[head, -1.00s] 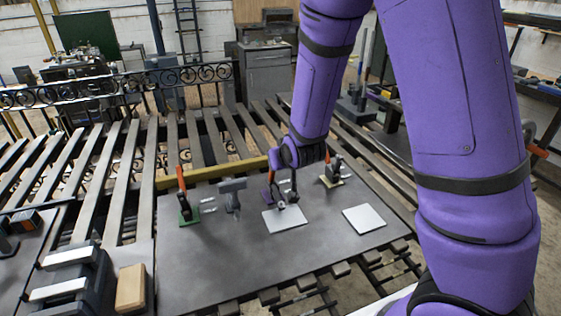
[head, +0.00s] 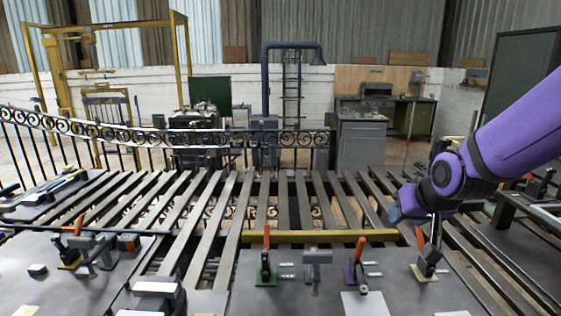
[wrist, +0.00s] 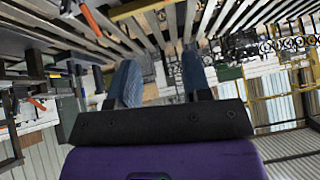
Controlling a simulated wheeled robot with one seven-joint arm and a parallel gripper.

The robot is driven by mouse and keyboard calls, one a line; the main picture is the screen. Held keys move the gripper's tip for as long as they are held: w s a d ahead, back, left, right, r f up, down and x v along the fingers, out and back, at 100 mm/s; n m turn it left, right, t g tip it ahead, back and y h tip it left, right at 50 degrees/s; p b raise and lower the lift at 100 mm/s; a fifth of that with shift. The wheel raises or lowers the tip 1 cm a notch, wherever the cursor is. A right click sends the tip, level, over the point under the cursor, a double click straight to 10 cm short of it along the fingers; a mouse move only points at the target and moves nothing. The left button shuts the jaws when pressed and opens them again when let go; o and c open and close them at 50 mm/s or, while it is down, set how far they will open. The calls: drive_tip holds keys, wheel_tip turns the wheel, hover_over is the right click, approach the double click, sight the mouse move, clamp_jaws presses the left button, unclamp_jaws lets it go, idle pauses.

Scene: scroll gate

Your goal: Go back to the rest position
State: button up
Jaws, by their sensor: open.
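My purple arm comes in from the right of the head view, and my gripper (head: 398,211) hangs near the right end of the work plate, above the slats. In the wrist view my gripper (wrist: 160,85) shows two blue fingers spread apart with nothing between them. The wrist view looks out past the slats toward the room, and the scene appears upside down there. A toggle clamp (head: 428,256) with an orange handle stands just below and to the right of my gripper in the head view. I cannot tell the exact gap between them.
The dark plate (head: 330,290) carries a clamp on a green base (head: 266,268), a grey clamp (head: 316,266), a clamp on a purple base (head: 357,272) and a pale square plate (head: 368,304). A yellow bar (head: 320,236) runs behind them. A scrolled fence (head: 190,137) stands beyond the slats.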

drive_tip(key=s+d+r, duration=0.1)
drive_tip(key=s+r, duration=0.2)
drive_tip(key=s, duration=0.4)
drive_tip(key=s+d+r+g, duration=0.1)
drive_tip(key=s+r, duration=0.3)
drive_tip(key=s, duration=0.3)
drive_tip(key=s+d+r+g+h, duration=0.1)
drive_tip(key=s+r, duration=0.3)
drive_tip(key=s, duration=0.3)
drive_tip(key=shift+d+r, duration=0.25)
drive_tip(key=shift+d, duration=0.1)
